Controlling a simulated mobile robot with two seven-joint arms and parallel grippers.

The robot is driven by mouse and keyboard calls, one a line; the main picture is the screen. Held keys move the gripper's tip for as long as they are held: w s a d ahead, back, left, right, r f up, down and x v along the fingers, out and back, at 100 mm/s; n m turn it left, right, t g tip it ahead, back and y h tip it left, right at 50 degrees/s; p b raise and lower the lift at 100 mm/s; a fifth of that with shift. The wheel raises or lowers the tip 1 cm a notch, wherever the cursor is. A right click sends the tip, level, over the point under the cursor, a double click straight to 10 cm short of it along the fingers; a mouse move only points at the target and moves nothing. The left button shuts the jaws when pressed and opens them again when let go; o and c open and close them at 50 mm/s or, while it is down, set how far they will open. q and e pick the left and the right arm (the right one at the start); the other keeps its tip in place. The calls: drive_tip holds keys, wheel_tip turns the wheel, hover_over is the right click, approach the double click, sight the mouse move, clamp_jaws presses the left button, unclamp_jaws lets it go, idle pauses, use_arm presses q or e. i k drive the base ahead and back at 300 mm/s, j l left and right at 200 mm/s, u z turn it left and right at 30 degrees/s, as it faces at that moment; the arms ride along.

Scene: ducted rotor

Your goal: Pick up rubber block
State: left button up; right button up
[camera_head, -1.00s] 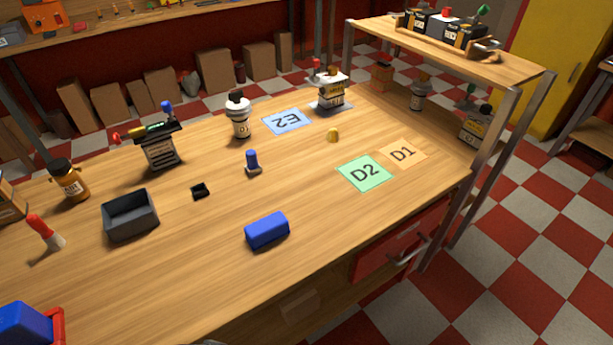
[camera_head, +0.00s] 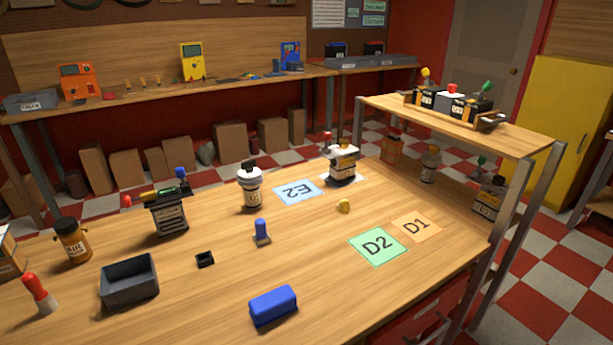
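A blue block (camera_head: 273,306) with rounded edges lies flat on the wooden workbench (camera_head: 190,290), near its front edge. It is the thing that looks most like the rubber block, though no label on it can be read. A small black hollow piece (camera_head: 205,259) lies further back to its left. Neither of my grippers shows in the head view, and nothing touches the blue block.
A dark grey open bin (camera_head: 129,281) and a red-handled tool (camera_head: 39,293) stand to the left. A small blue-topped piece (camera_head: 262,232) stands behind the block. Green D2 (camera_head: 377,247), orange D1 (camera_head: 417,227) and blue E2 (camera_head: 298,191) mats lie right and behind. A raised shelf (camera_head: 455,122) stands at right.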

sight(266, 308)
drive_tip(key=k+j+z, duration=0.1)
drive_tip(key=j+z, duration=0.25)
drive_tip(key=k+j+z, duration=0.15)
drive_tip(key=z, duration=0.25)
drive_tip(key=k+j+z, duration=0.15)
drive_tip(key=z, duration=0.2)
